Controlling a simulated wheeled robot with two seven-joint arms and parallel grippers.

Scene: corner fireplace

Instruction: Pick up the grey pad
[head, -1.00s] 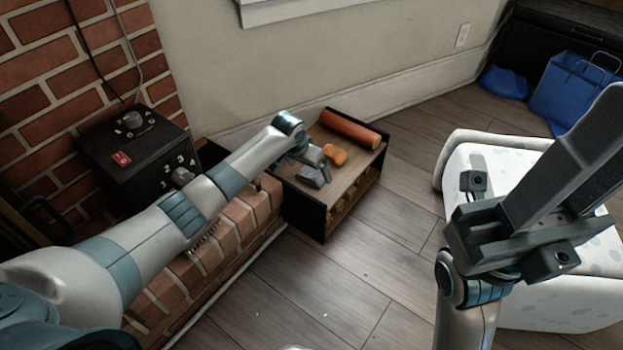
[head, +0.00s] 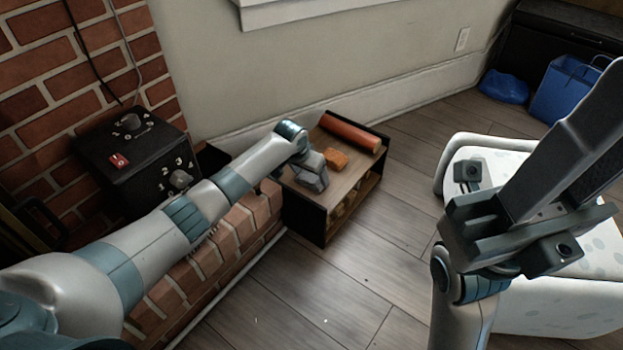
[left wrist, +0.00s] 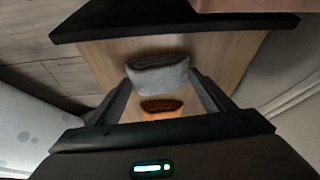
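The grey pad (head: 314,181) lies on the top of a low wooden shelf unit, partly hidden by my left gripper (head: 308,166). In the left wrist view the grey pad (left wrist: 158,74) looks like a folded soft block. The left fingers (left wrist: 160,84) are open, one on each side of the pad, with their tips close to its side edges. I cannot tell whether they touch it. My right gripper (head: 585,135) is raised at the right, away from the pad. Its fingers are seen at an angle that hides their opening.
An orange block (head: 337,160) lies close beside the pad, and a red-brown roll (head: 350,132) lies along the shelf's (head: 326,236) back edge. A brick hearth (head: 236,222) with a black control box (head: 137,160) stands left. A white spotted seat (head: 545,308) is at right. The floor between is clear.

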